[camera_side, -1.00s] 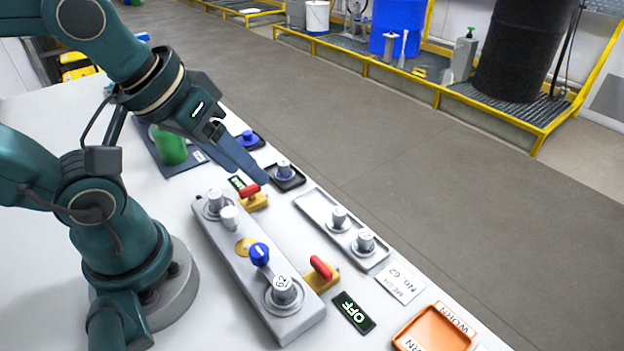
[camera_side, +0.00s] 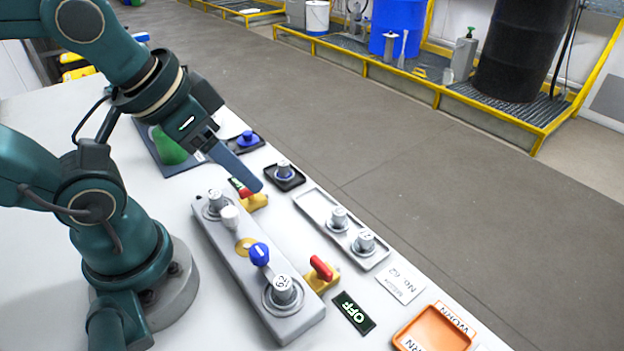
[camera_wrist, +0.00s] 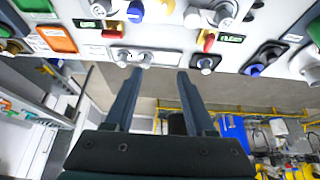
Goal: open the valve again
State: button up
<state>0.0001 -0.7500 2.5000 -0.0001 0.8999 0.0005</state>
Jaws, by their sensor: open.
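A long grey block (camera_side: 235,268) lies on the white table. It carries a blue-handled valve (camera_side: 259,254), a white knob (camera_side: 230,218) and a grey cap at each end. The blue handle also shows at the top of the wrist view (camera_wrist: 136,11). Red levers on yellow bases stand beside the block, one near (camera_side: 320,268) and one far (camera_side: 248,191). My gripper (camera_side: 258,184) is open and empty above the table, near the far red lever in the side view. In the wrist view its fingers (camera_wrist: 160,75) are apart with nothing between them.
A grey tray (camera_side: 312,208) with two capped parts lies right of the block. A black pad (camera_side: 286,187) holds another capped part. A green object (camera_side: 168,147) stands behind my gripper.

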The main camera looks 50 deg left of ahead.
jog(key=c, duration=0.4)
jog(key=m+g, duration=0.6)
jog(key=m, duration=1.2)
send_over(321, 264)
notch_tip(321, 264, down, 7)
jog(key=shift+f, duration=2.8)
